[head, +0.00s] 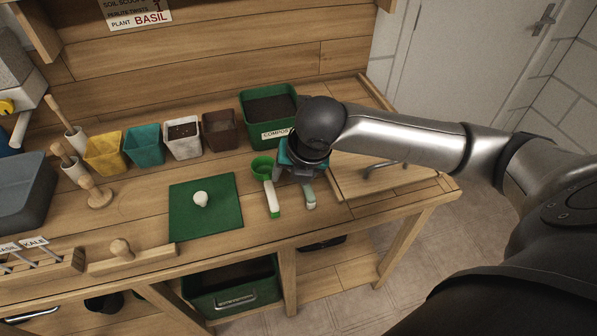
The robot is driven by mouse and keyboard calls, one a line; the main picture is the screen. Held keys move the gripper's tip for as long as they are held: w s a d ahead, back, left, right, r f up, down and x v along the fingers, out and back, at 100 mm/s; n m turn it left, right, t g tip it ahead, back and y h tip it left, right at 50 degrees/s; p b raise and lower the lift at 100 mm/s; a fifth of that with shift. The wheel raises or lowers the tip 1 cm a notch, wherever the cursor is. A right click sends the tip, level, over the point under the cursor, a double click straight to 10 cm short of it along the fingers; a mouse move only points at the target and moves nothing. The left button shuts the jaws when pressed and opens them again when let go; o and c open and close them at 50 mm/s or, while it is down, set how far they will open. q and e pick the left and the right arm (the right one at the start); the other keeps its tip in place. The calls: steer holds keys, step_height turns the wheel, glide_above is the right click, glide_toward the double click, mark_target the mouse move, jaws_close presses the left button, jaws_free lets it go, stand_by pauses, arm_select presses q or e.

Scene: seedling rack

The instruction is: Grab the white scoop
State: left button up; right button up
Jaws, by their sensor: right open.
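My right gripper (294,176) is open and points down over the bench, right of the green scoop (262,166). The green scoop lies with its handle toward the front edge. A second, pale handle (309,197) sticks out toward the front from under my right gripper. It may belong to the white scoop; its bowl is hidden by the gripper, and I cannot tell whether the fingers touch it. My left gripper is not in view.
A green compost bin (285,91) stands behind my gripper, with several coloured pots to its left. A green mat (222,226) with a small white object (200,199) lies left of the scoops. A wooden board with a handle (350,183) lies to the right.

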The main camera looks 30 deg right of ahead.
steer(key=d+r+n+h, duration=0.1)
steer(key=d+r+n, duration=0.2)
steer(key=d, duration=0.2)
steer(key=b+x, duration=0.2)
steer(key=x, duration=0.8)
steer(key=shift+w+d+f, duration=0.1)
steer(key=shift+w+d, duration=0.1)
steer(key=b+x, duration=0.2)
steer(key=x, duration=0.3)
steer(key=shift+s, duration=0.15)
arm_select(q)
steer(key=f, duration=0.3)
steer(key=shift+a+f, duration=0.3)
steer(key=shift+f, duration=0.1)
arm_select(e)
jaws_close()
